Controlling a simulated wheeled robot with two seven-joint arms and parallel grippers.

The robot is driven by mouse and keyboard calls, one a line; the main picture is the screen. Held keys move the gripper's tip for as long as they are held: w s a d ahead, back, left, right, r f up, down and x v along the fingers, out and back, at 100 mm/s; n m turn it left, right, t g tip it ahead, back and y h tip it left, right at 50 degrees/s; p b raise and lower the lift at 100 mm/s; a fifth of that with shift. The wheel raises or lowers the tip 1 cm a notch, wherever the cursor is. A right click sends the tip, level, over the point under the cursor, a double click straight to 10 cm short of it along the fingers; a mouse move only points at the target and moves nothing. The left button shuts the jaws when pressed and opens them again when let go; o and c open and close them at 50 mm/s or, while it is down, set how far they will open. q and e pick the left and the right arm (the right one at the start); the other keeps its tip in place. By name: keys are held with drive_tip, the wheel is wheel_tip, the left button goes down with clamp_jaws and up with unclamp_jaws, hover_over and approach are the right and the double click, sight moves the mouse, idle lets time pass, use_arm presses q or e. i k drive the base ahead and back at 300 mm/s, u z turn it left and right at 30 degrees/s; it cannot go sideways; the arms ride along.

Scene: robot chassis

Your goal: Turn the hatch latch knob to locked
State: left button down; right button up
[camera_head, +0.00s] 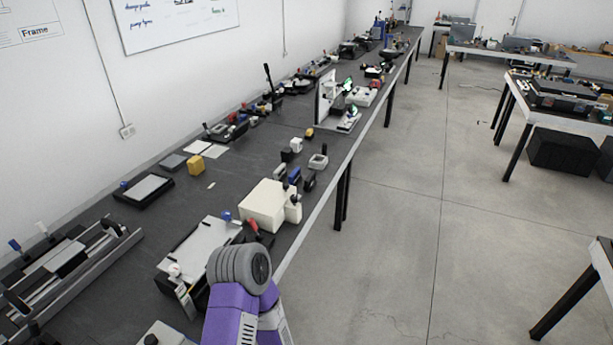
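A cream box-shaped device (268,205) stands near the front edge of the bench, with a small dark knob (290,197) on its right part. A red lever or knob (253,226) shows just below it, partly behind my arm. I cannot tell which of these, if any, is the hatch latch knob, nor whether it is locked. One of my purple arms with a grey rounded joint comes in from the bottom and covers part of the bench near the red part. I cannot see the fingers of either gripper.
The long dark bench (232,186) runs along the white wall and carries many small devices. A light flat plate (203,245) lies left of my arm. A yellow block (195,165) sits farther back. The concrete floor right of the bench is clear; other tables (570,122) stand farther right.

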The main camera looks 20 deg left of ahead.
sight(294, 198)
drive_tip(key=i, duration=1.8)
drive_tip(key=u, duration=3.45)
